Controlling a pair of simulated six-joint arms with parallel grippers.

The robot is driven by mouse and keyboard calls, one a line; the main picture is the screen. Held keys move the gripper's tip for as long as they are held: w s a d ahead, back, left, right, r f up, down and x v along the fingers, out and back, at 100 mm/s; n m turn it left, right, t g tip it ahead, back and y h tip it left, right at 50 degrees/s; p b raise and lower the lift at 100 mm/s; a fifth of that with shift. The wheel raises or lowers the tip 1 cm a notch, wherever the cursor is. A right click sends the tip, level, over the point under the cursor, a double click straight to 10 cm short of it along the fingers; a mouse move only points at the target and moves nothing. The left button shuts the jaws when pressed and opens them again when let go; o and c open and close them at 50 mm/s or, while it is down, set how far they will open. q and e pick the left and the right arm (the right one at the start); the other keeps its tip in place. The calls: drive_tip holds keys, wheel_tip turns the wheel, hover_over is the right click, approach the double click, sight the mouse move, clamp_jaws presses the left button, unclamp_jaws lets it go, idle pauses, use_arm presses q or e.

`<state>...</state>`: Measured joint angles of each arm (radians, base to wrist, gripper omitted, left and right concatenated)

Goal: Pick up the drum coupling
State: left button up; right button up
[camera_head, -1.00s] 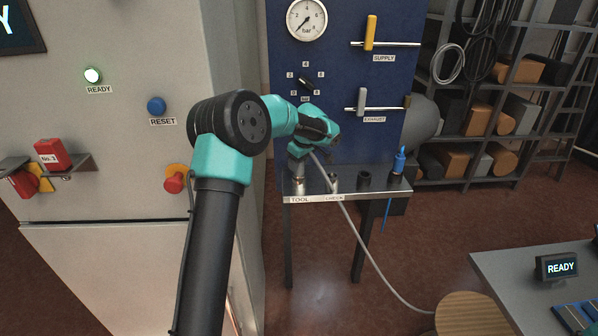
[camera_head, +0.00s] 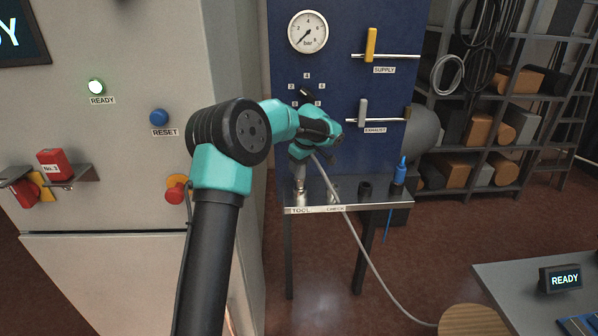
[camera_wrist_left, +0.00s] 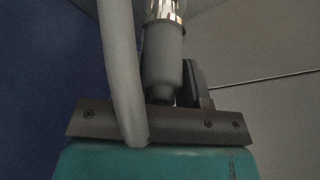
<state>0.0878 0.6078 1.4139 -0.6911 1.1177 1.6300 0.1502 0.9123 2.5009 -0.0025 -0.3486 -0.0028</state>
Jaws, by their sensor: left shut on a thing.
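My left gripper (camera_head: 301,165) points down over the left end of a small tool shelf (camera_head: 322,209). It is shut on the drum coupling (camera_head: 300,183), a slim piece with a shiny metal part below the fingers. In the left wrist view the coupling (camera_wrist_left: 163,55) shows as a grey cylinder with a bright metal collar. A grey hose (camera_head: 366,250) runs from by the gripper down to the lower right; it crosses close in front of the left wrist camera (camera_wrist_left: 121,75). I cannot tell whether the coupling's lower end touches the shelf. My right gripper is out of view.
The shelf also holds a dark ring (camera_head: 366,188) and a blue-topped tool (camera_head: 400,172). Behind is a blue panel with a gauge (camera_head: 308,32), a supply handle (camera_head: 371,44) and an exhaust handle (camera_head: 363,112). A grey cabinet (camera_head: 90,200) stands left.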

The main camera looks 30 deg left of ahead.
use_arm(q)
drive_tip(key=s+d+r, duration=0.1)
drive_tip(key=s+d, duration=0.8)
drive_tip(key=s, duration=0.4)
drive_tip(key=shift+s+r, duration=0.2)
drive_tip(key=shift+r, duration=0.15)
drive_tip(key=shift+a, duration=0.1)
